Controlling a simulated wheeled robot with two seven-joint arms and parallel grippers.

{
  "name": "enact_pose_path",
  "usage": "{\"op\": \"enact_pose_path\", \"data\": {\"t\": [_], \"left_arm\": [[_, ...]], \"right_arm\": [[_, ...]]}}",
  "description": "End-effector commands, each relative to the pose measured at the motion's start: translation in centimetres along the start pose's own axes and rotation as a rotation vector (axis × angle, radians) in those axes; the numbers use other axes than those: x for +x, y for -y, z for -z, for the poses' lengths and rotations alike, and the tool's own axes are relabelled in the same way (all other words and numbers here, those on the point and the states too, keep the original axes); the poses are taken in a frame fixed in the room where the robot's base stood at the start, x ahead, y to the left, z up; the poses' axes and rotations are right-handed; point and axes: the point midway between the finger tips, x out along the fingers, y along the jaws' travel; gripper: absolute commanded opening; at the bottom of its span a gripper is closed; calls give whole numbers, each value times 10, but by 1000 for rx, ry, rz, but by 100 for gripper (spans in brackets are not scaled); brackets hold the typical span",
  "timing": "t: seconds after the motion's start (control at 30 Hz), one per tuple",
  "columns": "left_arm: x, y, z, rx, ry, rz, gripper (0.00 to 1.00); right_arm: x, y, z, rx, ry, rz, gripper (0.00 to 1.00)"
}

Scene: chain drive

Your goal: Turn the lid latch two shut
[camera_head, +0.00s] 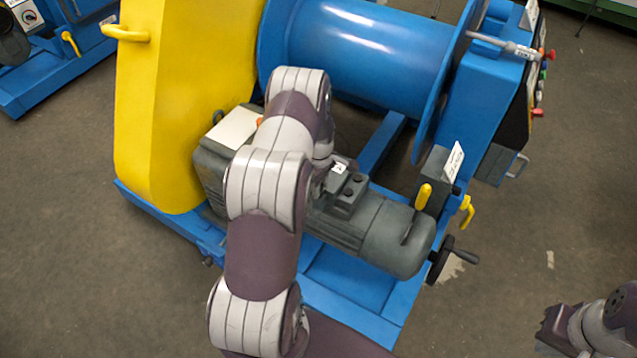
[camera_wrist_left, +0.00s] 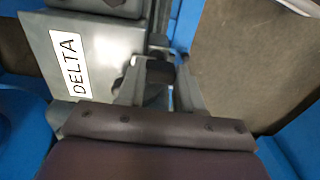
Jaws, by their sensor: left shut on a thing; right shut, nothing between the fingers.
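In the left wrist view, my left gripper (camera_wrist_left: 160,80) has its two fingers closed around a small dark piece (camera_wrist_left: 160,69), which looks like a latch knob. It is beside the edge of a flat grey lid (camera_wrist_left: 105,45) with a white DELTA label (camera_wrist_left: 70,63). I cannot tell from the frames which latch this is or how far it is turned. In the head view, my left arm hides the left gripper and its contact point over the motor. My right gripper (camera_head: 552,328) is at the lower right, shut and empty, away from the machine; its fingers barely show.
A grey motor (camera_head: 365,232) lies on the blue base frame (camera_head: 345,275). A yellow guard (camera_head: 175,100) stands left and a blue drum (camera_head: 365,45) behind. A black handwheel (camera_head: 442,262) and yellow handles (camera_head: 467,210) stick out at right. The floor between the machine and my right arm is free.

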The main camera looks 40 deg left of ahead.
Motion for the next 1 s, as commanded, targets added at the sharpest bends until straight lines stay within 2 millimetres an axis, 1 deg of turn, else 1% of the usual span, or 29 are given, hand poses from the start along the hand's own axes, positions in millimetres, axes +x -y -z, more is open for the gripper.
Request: {"op": "enact_pose_path", "data": {"t": [0.53, 0.57, 0.6, 0.63, 0.9, 0.97, 1.0], "left_arm": [[-1, -1, 1, -26, -1, -4, 6], [-1, -1, 1, -26, -1, -4, 39], [-1, -1, 1, -25, -1, -4, 52], [-1, -1, 1, -25, -1, -4, 62], [-1, 0, 0, -24, -1, -2, 62], [-5, -1, 0, -24, -1, -2, 62], [-10, -1, 0, -24, -1, -3, 62]], "right_arm": [[-1, 0, 0, 0, 0, 0, 0], [-1, 0, 0, 0, 0, 0, 0], [-1, 0, 0, 0, 0, 0, 0], [-1, 0, 0, 0, 0, 0, 0], [-1, 0, 0, 0, 0, 0, 0], [-2, 0, 0, 0, 0, 0, 0], [-2, 0, 0, 0, 0, 0, 0]]}}
